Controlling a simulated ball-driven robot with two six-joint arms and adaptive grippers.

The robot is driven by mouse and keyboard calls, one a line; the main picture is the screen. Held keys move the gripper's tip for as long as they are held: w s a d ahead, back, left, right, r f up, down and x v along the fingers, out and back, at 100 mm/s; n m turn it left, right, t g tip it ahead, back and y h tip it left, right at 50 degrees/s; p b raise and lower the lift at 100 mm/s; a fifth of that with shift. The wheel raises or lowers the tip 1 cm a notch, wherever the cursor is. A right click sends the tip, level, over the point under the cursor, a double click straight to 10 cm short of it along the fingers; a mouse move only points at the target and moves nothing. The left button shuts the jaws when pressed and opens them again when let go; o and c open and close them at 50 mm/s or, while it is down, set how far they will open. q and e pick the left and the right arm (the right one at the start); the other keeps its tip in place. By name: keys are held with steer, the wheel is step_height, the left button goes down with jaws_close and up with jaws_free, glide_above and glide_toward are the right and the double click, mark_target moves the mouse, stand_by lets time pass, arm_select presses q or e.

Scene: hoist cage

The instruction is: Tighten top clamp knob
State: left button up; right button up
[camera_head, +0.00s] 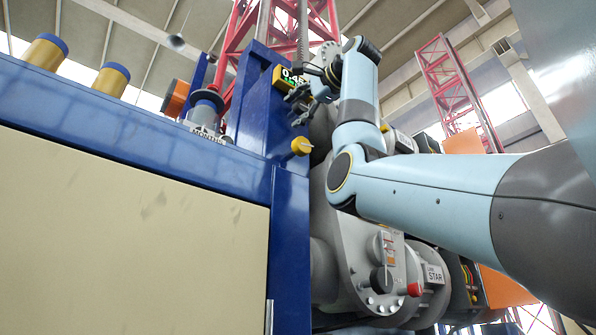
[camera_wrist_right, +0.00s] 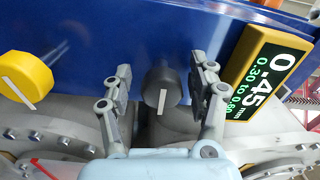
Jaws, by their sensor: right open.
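A dark round knob (camera_wrist_right: 161,88) with a white pointer line sits on the blue frame in the right wrist view. My right gripper (camera_wrist_right: 163,76) is open, with one finger on each side of this knob and visible gaps between. I cannot tell how deep the fingertips reach around it. In the head view my right gripper (camera_head: 299,103) is up at the blue post, between the display and a yellow knob (camera_head: 301,146); the dark knob is not clear there. The yellow knob also shows in the wrist view (camera_wrist_right: 24,80), left of the fingers. My left gripper is not in view.
A yellow-edged display (camera_wrist_right: 266,75) reads 0.45 mm, with 0.30 to 0.60 below, close to the right finger. The blue post (camera_head: 257,110) and grey housing (camera_head: 345,255) stand close to my arm. A red knob (camera_head: 414,289) is lower on the housing.

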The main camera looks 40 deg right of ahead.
steer(key=s+a, duration=0.1)
steer(key=s, duration=1.1)
steer(key=shift+f, duration=0.15)
